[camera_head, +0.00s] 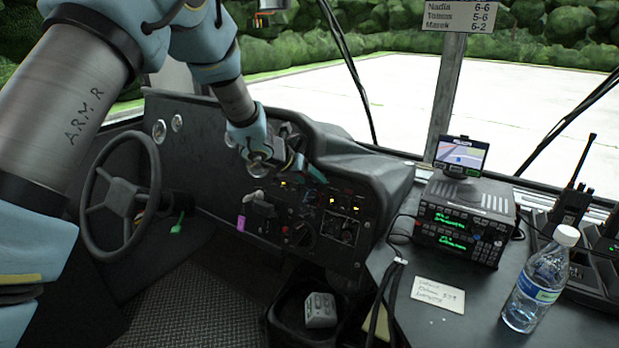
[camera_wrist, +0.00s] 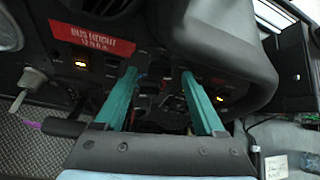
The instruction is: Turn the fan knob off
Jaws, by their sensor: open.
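The dashboard switch panel (camera_head: 325,222) is black, with small lit orange indicators and several dark knobs and switches. A round dark knob (camera_head: 302,236) sits low on it, but I cannot read which control is the fan knob. My gripper (camera_head: 309,170) is above and in front of the panel's upper part, pointing toward it. In the wrist view my gripper (camera_wrist: 158,74) has two teal fingers spread apart with nothing held. Panel switches show dimly between and beyond the fingers. The labels there are too dark to read.
A steering wheel (camera_head: 121,195) is at left. A red "BUS HEIGHT" label (camera_wrist: 92,38) is on the dash. A radio (camera_head: 463,222) with a small screen (camera_head: 461,156), a water bottle (camera_head: 541,280) and handsets (camera_head: 573,205) stand on the right console. An open bin (camera_head: 285,318) is below.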

